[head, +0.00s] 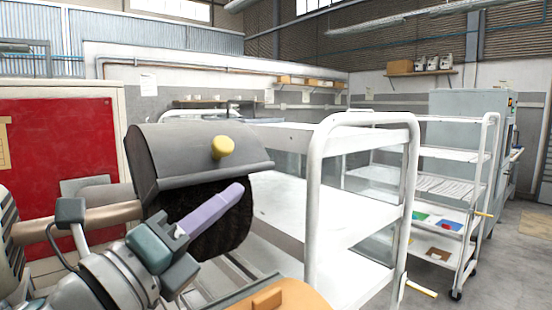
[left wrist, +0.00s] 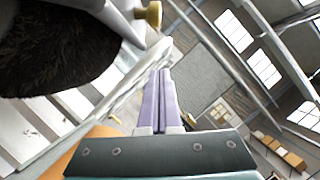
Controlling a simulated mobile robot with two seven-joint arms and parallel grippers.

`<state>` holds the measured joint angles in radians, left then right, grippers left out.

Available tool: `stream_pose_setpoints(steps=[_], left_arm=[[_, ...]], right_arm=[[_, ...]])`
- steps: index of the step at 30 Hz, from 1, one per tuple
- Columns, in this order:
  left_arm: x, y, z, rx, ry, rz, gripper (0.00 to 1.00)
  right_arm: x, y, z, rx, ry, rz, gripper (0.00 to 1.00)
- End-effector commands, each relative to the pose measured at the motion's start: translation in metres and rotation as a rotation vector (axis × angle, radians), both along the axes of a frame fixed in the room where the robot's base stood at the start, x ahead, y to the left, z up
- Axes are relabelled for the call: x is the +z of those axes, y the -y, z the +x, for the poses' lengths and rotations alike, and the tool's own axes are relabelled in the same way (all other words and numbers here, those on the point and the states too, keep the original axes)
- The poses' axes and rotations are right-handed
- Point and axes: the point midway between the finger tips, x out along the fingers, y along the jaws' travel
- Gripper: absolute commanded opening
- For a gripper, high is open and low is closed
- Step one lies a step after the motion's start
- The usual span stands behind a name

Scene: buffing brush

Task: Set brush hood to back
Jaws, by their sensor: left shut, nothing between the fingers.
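The brush hood (head: 190,160) is a grey curved cover with a yellow knob (head: 222,147) on its front. It sits over the dark, bristly buffing brush (head: 220,210). My left gripper (head: 240,188) has lilac fingers pressed together with nothing between them. In the head view it is in front of the brush and below the knob. In the left wrist view the shut fingers (left wrist: 163,75) point up the picture. There the knob (left wrist: 151,14) is just above the fingertips at the edge of the hood, and the brush (left wrist: 55,50) is at the upper left. My right gripper is not in view.
A white shelf cart (head: 318,190) stands right of the brush, with another cart (head: 480,180) behind it. A red panel (head: 70,150) is at the left. An orange surface (head: 280,297) lies below the gripper. Open floor shows at the far right.

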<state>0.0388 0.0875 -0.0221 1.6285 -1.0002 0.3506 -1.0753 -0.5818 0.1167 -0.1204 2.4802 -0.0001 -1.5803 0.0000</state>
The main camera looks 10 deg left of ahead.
Motion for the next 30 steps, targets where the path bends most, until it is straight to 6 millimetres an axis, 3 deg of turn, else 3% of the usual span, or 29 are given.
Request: stream_pose_setpoints(steps=[4,9,30], left_arm=[[0.01,0.011,0.029,-0.001,0.001,-0.004,0.0],[0.028,-0.008,0.037,0.001,0.0,0.001,0.0],[0.037,-0.019,0.041,0.0,-0.01,-0.013,0.0]], right_arm=[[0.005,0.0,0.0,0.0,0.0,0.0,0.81],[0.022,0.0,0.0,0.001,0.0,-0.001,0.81],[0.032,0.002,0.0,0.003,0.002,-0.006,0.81]])
